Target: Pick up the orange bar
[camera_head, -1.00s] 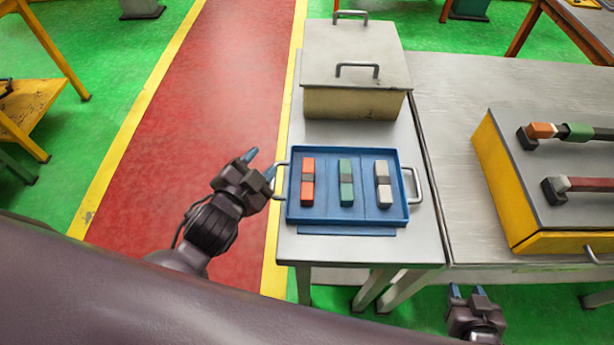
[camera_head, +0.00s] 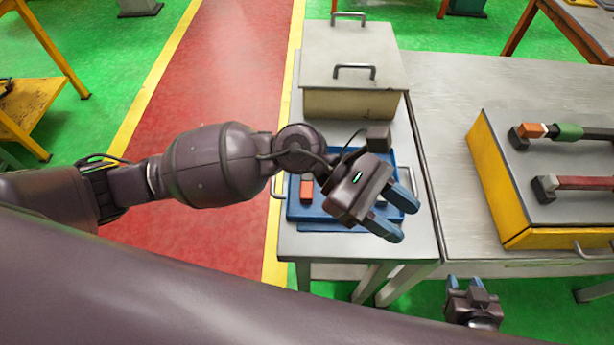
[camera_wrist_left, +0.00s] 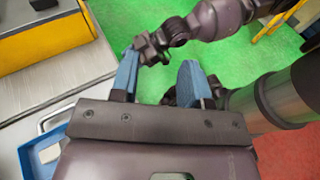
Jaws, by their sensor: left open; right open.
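The orange bar (camera_head: 306,188) lies in the blue tray (camera_head: 312,226) on the grey table; its upper end is hidden behind my left arm. My left gripper (camera_head: 397,217) is open and empty, above the right part of the tray, with its blue fingers pointing to the lower right. It hides the green and the white bars. In the left wrist view its two blue fingers (camera_wrist_left: 158,78) stand apart with nothing between them, and a corner of the tray (camera_wrist_left: 32,153) shows at the left. My right gripper (camera_head: 466,285) is open and empty, below the table's front edge.
A lidded metal box (camera_head: 352,70) with handles stands behind the tray. A yellow case (camera_head: 490,185) with bars on top is on the right-hand table. Bare table (camera_head: 435,130) lies between. The tray's left handle (camera_head: 277,182) sticks out past the rim.

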